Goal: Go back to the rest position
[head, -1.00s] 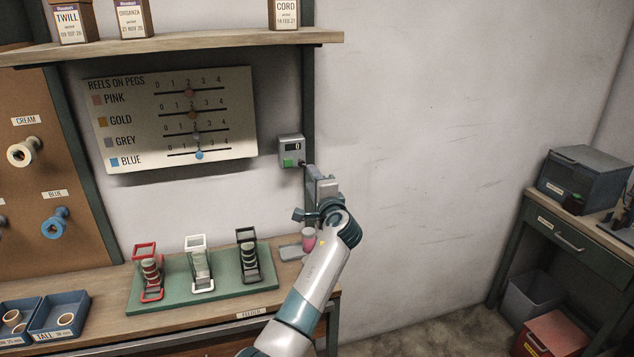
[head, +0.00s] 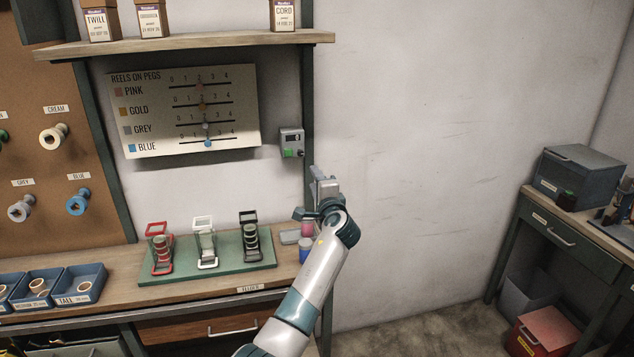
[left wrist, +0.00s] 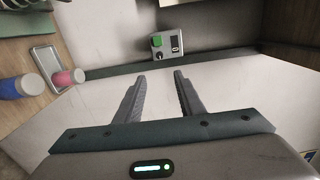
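My left gripper (head: 322,190) is raised in front of the wall, above the right end of the workbench (head: 180,290). In the left wrist view its two fingers (left wrist: 160,97) are apart with nothing between them. The small wall box with a green button (head: 291,143) is beyond the fingers and apart from them; it also shows in the left wrist view (left wrist: 166,43). My right gripper is in neither view.
A green board (head: 225,262) holds red, white and black stands. Beside it are a grey tray (head: 290,237), a pink-banded jar (head: 307,228) and a blue jar (head: 305,250). A shelf (head: 190,45) runs above. The wall to the right is clear.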

